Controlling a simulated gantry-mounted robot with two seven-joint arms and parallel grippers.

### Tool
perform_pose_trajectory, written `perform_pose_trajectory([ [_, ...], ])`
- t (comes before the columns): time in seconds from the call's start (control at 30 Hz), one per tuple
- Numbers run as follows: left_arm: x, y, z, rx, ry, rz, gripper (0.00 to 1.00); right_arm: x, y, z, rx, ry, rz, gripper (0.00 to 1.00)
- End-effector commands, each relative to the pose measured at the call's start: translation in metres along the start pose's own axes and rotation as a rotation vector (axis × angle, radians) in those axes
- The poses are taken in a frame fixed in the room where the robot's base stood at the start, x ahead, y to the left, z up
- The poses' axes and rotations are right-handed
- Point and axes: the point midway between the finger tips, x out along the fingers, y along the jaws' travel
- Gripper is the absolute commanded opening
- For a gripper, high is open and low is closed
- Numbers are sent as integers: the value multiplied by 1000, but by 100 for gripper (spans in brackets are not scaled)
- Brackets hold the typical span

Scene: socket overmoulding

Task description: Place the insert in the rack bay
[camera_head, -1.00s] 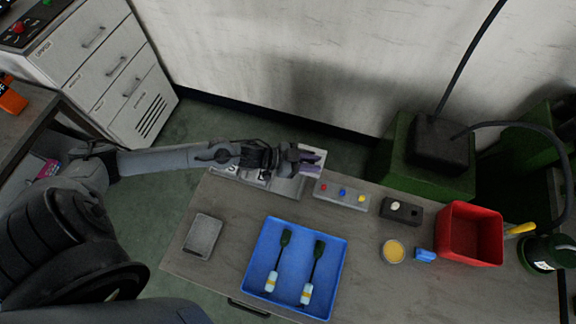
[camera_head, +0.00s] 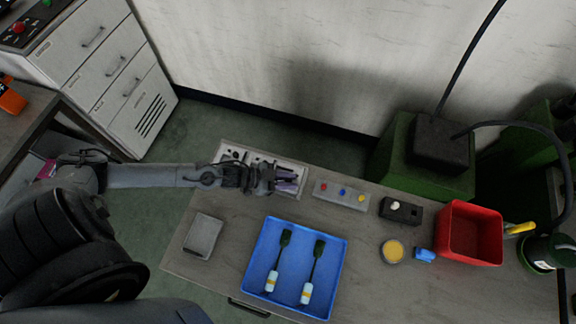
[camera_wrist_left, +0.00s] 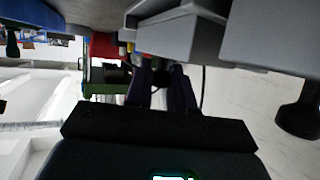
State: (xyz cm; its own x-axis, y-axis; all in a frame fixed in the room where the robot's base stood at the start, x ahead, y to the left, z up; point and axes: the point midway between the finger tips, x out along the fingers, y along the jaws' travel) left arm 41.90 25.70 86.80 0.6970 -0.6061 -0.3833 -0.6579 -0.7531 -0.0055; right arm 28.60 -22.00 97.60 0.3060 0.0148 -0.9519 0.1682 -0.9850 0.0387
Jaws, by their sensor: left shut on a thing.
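My left gripper (camera_head: 286,182) is over the front right part of the grey rack (camera_head: 232,150) at the back left edge of the table. Grey blocks (camera_wrist_left: 185,38), probably the rack, show above the fingers there. I cannot tell whether the insert touches the rack. My right gripper is not in view.
A blue tray (camera_head: 256,236) holds two dark tools with pale handles. A grey box with coloured buttons (camera_head: 342,194), a black box (camera_head: 401,210), a yellow round dish (camera_head: 393,251) and a red bin (camera_head: 470,234) stand to the right. A small grey tray (camera_head: 202,236) lies front left.

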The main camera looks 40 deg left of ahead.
Motion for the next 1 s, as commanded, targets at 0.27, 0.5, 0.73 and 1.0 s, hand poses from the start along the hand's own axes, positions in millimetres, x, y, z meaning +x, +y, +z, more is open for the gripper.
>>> perform_pose_trajectory([
  [0.27,1,-1,0,2,5,-1,0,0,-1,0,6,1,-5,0],
  [0.5,2,0,4,1,0,0,35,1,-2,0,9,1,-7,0],
  [0.73,2,0,4,1,0,0,48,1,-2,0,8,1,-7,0],
  [1.0,-3,0,2,1,-1,0,48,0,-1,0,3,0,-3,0],
])
